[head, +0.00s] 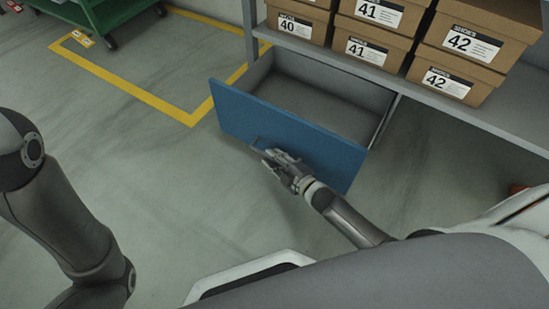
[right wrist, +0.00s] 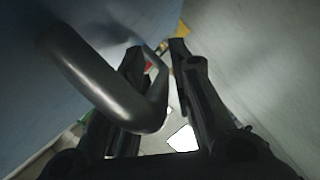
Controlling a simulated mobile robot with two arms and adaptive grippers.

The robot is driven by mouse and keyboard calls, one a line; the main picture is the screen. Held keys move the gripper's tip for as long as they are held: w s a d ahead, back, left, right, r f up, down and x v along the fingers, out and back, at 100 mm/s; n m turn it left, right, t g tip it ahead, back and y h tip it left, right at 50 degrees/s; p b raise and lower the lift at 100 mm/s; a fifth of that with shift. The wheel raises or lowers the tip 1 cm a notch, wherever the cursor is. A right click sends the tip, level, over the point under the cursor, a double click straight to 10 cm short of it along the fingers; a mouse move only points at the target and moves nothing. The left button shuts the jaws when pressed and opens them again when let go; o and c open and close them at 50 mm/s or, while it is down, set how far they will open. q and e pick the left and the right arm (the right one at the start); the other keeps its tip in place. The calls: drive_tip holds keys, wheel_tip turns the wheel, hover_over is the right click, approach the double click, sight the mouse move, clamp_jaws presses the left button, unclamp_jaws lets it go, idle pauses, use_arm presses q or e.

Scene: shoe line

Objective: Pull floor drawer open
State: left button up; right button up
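The floor drawer (head: 290,133) has a blue front and a grey inside. It stands pulled out from under the shelf, and its inside looks empty. Its dark bar handle (head: 257,141) is on the outer face of the front. My right gripper (head: 272,157) is close in front of the blue front, beside the handle. In the right wrist view the handle (right wrist: 105,85) is large and curves in between the two parted fingers (right wrist: 157,55). A gap shows between the bar and the right-hand finger. My left gripper is out of view; only my left arm shows.
Cardboard shoe boxes (head: 375,45) marked 40, 41 and 42 stand on the grey shelf (head: 490,118) above the drawer. A green cart (head: 105,15) is at the back left. Yellow tape (head: 135,92) marks the floor. The floor left of the drawer is clear.

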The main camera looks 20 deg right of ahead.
drive_tip(key=v, duration=1.2)
idle(0.3)
